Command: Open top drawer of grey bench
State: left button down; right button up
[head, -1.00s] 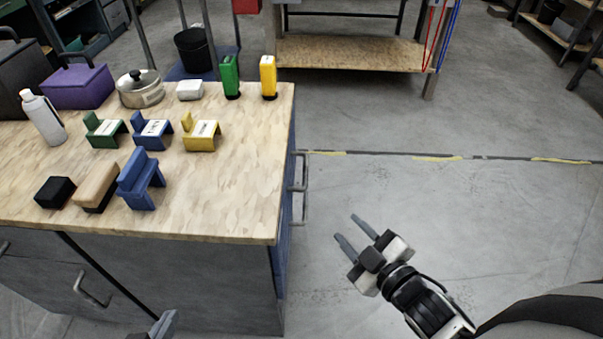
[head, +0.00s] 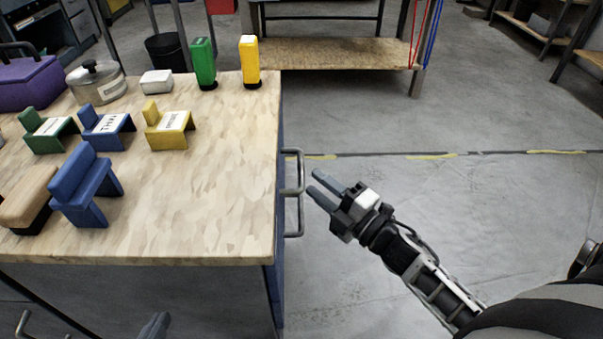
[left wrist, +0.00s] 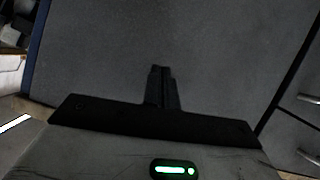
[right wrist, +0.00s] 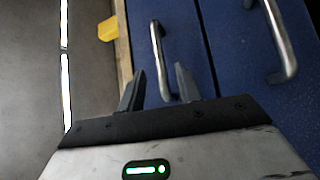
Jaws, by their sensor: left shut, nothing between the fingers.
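The grey bench (head: 200,205) has a wooden top and a blue drawer side on its right. Two metal bar handles stick out there, the upper one (head: 301,168) and the lower one (head: 299,215). My right gripper (head: 316,184) is open just to the right of these handles. In the right wrist view, the handle nearest the wooden top (right wrist: 157,55) lies ahead, roughly between the two fingertips (right wrist: 160,78); contact cannot be told. The drawers look shut. My left gripper (head: 157,322) is at the bottom of the head view, shut and empty, facing a grey bench panel (left wrist: 230,60).
On the bench top stand a purple box (head: 30,82), a pot (head: 97,83), green (head: 203,62) and yellow (head: 249,60) bottles and several small block chairs. The floor (head: 440,210) right of the bench is clear. A wooden shelf (head: 335,52) stands behind.

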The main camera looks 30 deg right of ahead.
aim_at(302, 170)
jog(key=shift+x, duration=2.75)
grip_shut()
